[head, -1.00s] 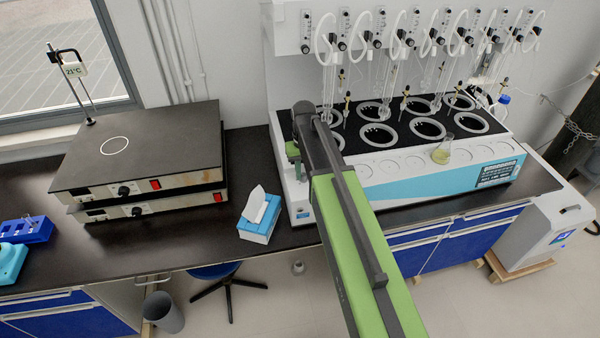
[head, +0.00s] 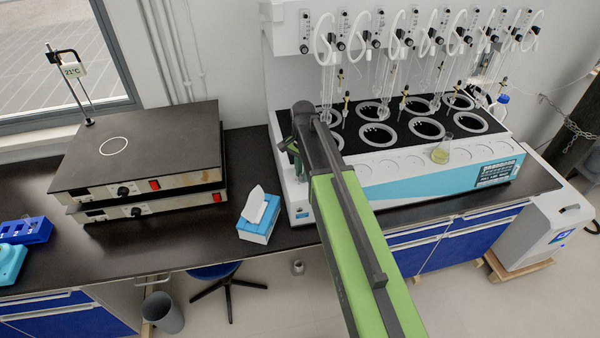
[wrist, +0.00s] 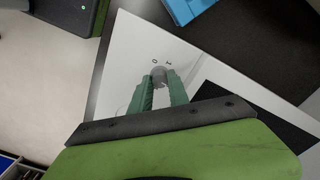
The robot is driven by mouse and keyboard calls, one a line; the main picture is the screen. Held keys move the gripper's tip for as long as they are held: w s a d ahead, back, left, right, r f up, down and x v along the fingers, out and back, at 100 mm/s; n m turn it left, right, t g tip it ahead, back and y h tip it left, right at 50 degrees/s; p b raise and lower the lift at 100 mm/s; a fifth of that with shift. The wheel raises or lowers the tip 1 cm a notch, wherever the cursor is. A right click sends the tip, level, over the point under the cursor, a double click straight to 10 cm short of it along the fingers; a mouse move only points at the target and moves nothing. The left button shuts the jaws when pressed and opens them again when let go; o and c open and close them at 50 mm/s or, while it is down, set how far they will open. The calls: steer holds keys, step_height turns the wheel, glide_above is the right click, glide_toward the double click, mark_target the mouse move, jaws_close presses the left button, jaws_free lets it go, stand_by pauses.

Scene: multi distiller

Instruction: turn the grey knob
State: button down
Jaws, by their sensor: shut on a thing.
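The grey knob (wrist: 159,72) is on the white side panel (wrist: 140,55) of the distiller, with the marks "0" and "1" just above it in the wrist view. My gripper (wrist: 160,82) has its two green fingers closed around the knob, one on each side. In the head view my gripper (head: 292,150) is at the left end of the white and blue distiller (head: 400,178); the knob is hidden there behind my gripper and the distiller's side.
A tissue box (head: 258,222) stands on the black bench left of the distiller. Stacked hotplates (head: 140,150) stand further left. A flask (head: 441,152) with yellow liquid is on the distiller's front ledge. Glassware hangs above its rings.

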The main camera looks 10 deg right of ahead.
steer(key=shift+s+m, duration=0.1)
steer(key=shift+m, duration=1.8)
steer(key=shift+a, duration=0.1)
steer(key=c, duration=1.3)
jaws_free()
steer(key=shift+o, duration=0.2)
steer(key=shift+r, duration=0.1)
step_height(320, 180, up, 17)
steer(key=p, duration=1.7)
steer(key=shift+r, duration=0.15)
